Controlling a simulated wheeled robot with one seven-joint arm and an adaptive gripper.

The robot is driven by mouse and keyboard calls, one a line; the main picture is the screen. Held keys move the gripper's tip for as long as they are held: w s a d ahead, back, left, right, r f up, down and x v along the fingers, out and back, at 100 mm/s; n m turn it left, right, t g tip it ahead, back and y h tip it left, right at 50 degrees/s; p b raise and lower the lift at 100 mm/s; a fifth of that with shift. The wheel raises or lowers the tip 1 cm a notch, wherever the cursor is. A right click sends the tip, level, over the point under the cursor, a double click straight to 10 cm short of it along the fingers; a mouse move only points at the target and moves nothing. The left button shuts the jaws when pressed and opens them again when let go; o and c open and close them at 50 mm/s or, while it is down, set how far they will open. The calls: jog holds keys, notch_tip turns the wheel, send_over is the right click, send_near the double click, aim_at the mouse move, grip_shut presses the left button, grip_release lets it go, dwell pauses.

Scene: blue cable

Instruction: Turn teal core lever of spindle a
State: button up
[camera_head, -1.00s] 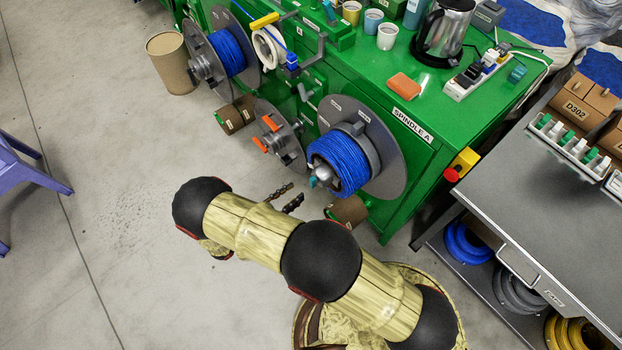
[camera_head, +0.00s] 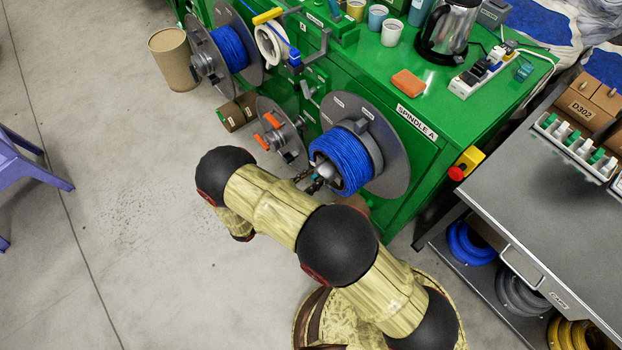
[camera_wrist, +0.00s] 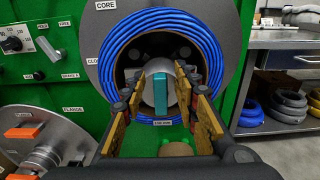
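Spindle A (camera_head: 391,150) is a grey reel with a wide flange, holding a coil of blue cable (camera_head: 343,160), on the green cabinet's front. In the wrist view the blue coil (camera_wrist: 213,60) rings a grey hub. The teal core lever (camera_wrist: 159,94) stands upright on that hub, near the picture's middle. My gripper (camera_wrist: 162,88) is open, with one finger left and one right of the lever. I cannot tell whether either finger touches it. In the head view my gripper (camera_head: 311,184) is at the hub's front, and the lever is mostly hidden there.
A smaller reel with orange levers (camera_head: 271,131) is left of spindle A. Another blue cable reel (camera_head: 230,48) is further left. A brown cylinder (camera_wrist: 175,149) sits below my fingers. A yellow box with a red button (camera_head: 465,163) is at the cabinet corner. Open floor lies left.

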jog(key=shift+c, duration=1.2)
jog(key=c, duration=0.4)
grip_shut()
jog(key=f+m+b, duration=0.1)
jog(key=m+b, duration=0.1)
jog(key=m, duration=0.4)
jog(key=s+d+f+m+b, duration=0.1)
jog(key=m, duration=0.5)
jog(key=s+m+b, duration=0.1)
jog(key=m+b, duration=0.1)
jog(key=m, duration=0.3)
jog(key=shift+s+d+f+m+b, duration=0.1)
jog(key=shift+d+f+m+b, duration=0.2)
jog(key=shift+f+m, duration=0.1)
jog(key=o, duration=0.8)
grip_release()
jog(key=shift+c, duration=0.2)
